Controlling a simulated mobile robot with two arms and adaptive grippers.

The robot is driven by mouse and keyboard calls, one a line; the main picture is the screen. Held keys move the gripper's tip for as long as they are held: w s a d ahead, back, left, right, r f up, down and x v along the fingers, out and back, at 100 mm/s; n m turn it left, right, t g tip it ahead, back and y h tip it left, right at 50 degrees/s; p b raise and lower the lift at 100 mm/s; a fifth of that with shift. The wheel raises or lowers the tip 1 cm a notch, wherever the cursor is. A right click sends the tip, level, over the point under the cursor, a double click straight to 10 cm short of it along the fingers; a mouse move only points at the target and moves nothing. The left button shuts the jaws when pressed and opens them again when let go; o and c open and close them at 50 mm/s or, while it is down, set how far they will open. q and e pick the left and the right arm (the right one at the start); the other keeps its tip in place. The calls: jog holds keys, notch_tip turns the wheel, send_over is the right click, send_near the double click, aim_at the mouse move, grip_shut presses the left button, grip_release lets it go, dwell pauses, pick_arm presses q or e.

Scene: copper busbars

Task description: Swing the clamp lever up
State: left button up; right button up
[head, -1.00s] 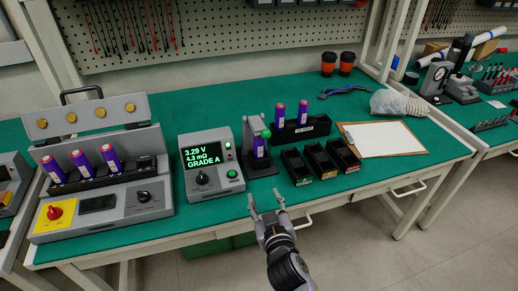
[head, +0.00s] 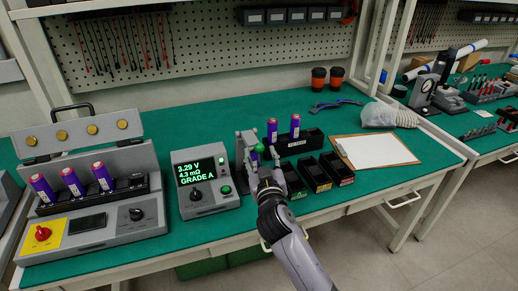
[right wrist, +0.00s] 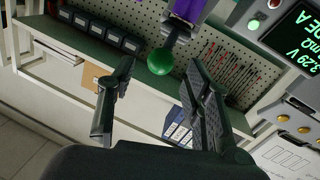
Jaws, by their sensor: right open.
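The clamp lever's green ball knob (head: 259,148) shows at the clamp stand (head: 244,139), right of the grey tester. In the right wrist view the green knob (right wrist: 160,61) lies ahead of my right gripper (right wrist: 158,75), between the lines of its two spread fingers. A purple cell (right wrist: 187,9) shows in the clamp just past the knob. In the head view my right gripper (head: 254,162) is open at the clamp and hides most of the stand and the cell. I cannot tell whether a finger touches the knob. My left gripper is not in view.
The tester (head: 203,180) reads 3.29 V, 4.3 mΩ, GRADE A. A black rack (head: 298,145) with two purple cells stands behind several small black bins (head: 316,176). A clipboard (head: 376,151) lies right. A grey case (head: 135,219) with purple cells stands left.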

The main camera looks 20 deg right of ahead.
aim_at(260, 151)
jog(key=shift+w+d+b, duration=0.15)
jog(key=shift+w, duration=0.95)
jog(key=shift+w+d+b, duration=0.15)
jog(key=shift+w, duration=0.9)
jog(key=shift+c, duration=0.2)
grip_shut()
